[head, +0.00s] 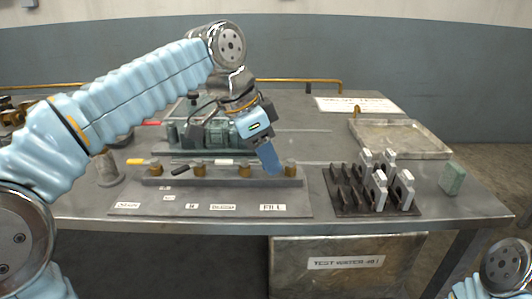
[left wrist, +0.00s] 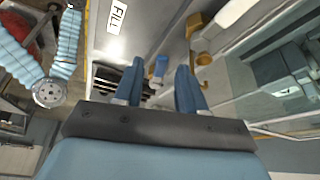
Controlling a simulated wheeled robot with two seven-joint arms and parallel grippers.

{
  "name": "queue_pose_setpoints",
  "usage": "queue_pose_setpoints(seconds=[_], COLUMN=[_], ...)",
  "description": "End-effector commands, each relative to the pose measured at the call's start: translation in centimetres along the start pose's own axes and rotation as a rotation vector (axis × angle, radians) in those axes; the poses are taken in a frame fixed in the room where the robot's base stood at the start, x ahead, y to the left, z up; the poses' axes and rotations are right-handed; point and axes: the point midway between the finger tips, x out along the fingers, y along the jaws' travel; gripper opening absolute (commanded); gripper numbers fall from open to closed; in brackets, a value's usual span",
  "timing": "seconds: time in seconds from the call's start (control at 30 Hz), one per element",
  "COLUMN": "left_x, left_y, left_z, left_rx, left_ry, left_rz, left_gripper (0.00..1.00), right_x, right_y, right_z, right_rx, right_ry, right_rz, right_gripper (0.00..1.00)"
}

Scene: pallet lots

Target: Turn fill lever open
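The FILL label (head: 272,207) lies at the front of the valve board, and it also shows at the top of the left wrist view (left wrist: 116,16). Behind it, a brass valve post (head: 291,168) stands at the right end of the grey rail. My left gripper (head: 271,168) points down just left of this post and hides the lever there in the head view. In the left wrist view its blue fingers (left wrist: 158,78) are apart. A blue handle (left wrist: 195,22) shows beside brass fittings there. Contact with the fingers cannot be told. My right gripper is out of view.
Yellow (head: 137,162), black (head: 180,170) and white (head: 224,162) levers sit along the rail to the left. A green pump unit (head: 215,133) stands behind. A black rack (head: 345,195) with grey parts, a green block (head: 454,178) and a tray (head: 400,138) are to the right.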

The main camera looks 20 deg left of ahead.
Motion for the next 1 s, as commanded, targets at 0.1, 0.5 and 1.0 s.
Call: queue_pose_setpoints(seconds=[0.1,0.5,1.0], left_x=[0.0,0.0,0.0], left_y=[0.0,0.0,1.1], left_z=[0.0,0.0,-0.1], left_rx=[0.0,-0.001,-0.197], left_ry=[0.0,0.0,0.001], left_rz=[0.0,-0.001,-0.084], left_gripper=[0.31,0.0,0.0], right_x=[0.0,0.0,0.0], right_y=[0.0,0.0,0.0], right_z=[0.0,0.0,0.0], right_rx=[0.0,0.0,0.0], right_ry=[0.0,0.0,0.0], right_rz=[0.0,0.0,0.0], right_gripper=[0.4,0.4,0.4])
